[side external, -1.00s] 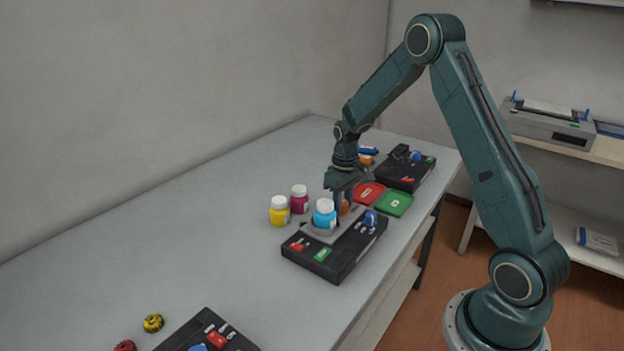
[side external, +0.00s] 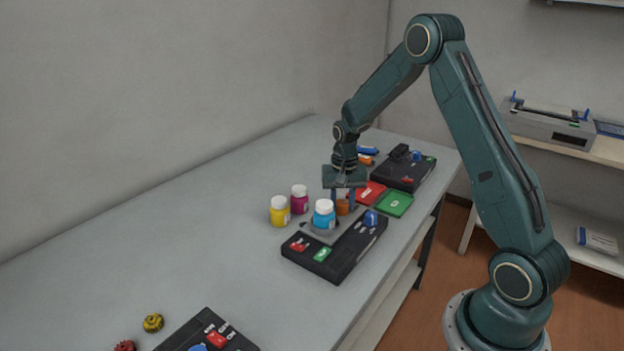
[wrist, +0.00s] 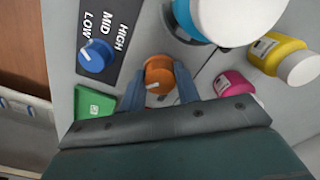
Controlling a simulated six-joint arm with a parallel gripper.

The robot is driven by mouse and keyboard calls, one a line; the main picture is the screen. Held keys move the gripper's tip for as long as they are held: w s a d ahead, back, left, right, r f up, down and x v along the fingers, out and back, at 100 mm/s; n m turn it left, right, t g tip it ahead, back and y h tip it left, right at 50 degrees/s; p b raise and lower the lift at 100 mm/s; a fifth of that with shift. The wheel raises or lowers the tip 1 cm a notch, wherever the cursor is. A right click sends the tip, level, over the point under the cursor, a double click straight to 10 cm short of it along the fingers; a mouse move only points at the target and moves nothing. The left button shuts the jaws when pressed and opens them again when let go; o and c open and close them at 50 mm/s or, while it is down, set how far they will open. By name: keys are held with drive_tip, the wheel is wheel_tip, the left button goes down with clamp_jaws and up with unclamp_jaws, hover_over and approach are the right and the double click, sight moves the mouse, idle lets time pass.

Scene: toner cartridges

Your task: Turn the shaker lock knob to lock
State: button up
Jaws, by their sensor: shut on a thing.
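The shaker (side external: 338,262) is a black and grey unit on the table, with a cyan-labelled bottle (side external: 324,216) standing on its grey part. The orange lock knob (wrist: 158,75) has a white pointer line and sits between my gripper's fingers in the wrist view. It also shows in the side view (side external: 342,207), partly hidden by a finger. My gripper (wrist: 160,92) points down and is shut on the orange knob, one blue finger on each side. A blue knob (wrist: 95,54) marked LOW, MID, HIGH is on the black panel.
A yellow bottle (side external: 279,212) and a magenta bottle (side external: 299,199) stand left of the shaker. Red (side external: 369,192) and green (side external: 394,204) pads lie behind it. Another black unit (side external: 404,169) is farther back.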

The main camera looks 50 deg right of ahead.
sight(342, 203)
drive_tip(key=shift+r, duration=0.1)
idle(0.3)
drive_tip(key=o, duration=1)
wheel_tip(342, 203, up, 14)
drive_tip(key=shift+f, duration=0.1)
idle(0.5)
